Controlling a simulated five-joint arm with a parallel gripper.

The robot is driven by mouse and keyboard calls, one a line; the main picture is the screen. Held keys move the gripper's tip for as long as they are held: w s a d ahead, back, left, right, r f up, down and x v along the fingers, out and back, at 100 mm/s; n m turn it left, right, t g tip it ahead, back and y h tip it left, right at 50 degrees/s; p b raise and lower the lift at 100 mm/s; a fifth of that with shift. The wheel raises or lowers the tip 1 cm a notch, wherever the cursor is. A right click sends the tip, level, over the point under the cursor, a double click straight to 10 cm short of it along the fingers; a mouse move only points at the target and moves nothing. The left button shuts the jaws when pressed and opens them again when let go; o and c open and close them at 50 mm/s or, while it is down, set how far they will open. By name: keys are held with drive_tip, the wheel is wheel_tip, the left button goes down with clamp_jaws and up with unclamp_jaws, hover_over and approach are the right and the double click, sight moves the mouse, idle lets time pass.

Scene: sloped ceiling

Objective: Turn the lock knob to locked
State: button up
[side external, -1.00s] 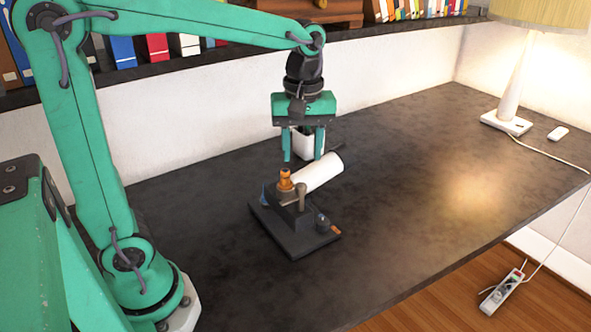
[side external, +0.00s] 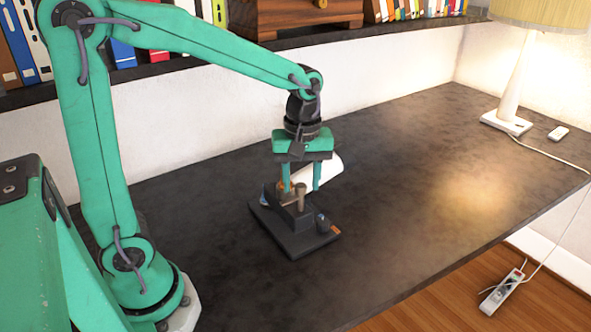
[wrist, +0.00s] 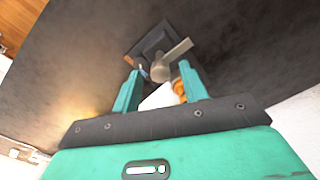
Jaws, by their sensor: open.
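The device has a dark base plate (side external: 283,240), a grey post with a lever (side external: 300,193), an orange knob (side external: 281,186), a small dark knob (side external: 322,223) and a white cylinder (side external: 326,174). I cannot tell for sure which part is the lock knob. My gripper (side external: 301,188) is open and points down over the device. In the wrist view, the grey lever (wrist: 176,52) angles up right from its round hub (wrist: 160,73), ahead of and between my fingers. The orange knob (wrist: 179,89) is close beside the right finger. My gripper partly hides the cylinder; contact is unclear.
The dark tabletop (side external: 400,180) is clear around the device. A lamp (side external: 510,75) and a small white object (side external: 558,133) stand at the far right. A shelf with books (side external: 410,10) and a wooden box (side external: 295,12) runs along the back wall.

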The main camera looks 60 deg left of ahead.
drive_tip(key=shift+f, duration=0.2)
clamp_jaws()
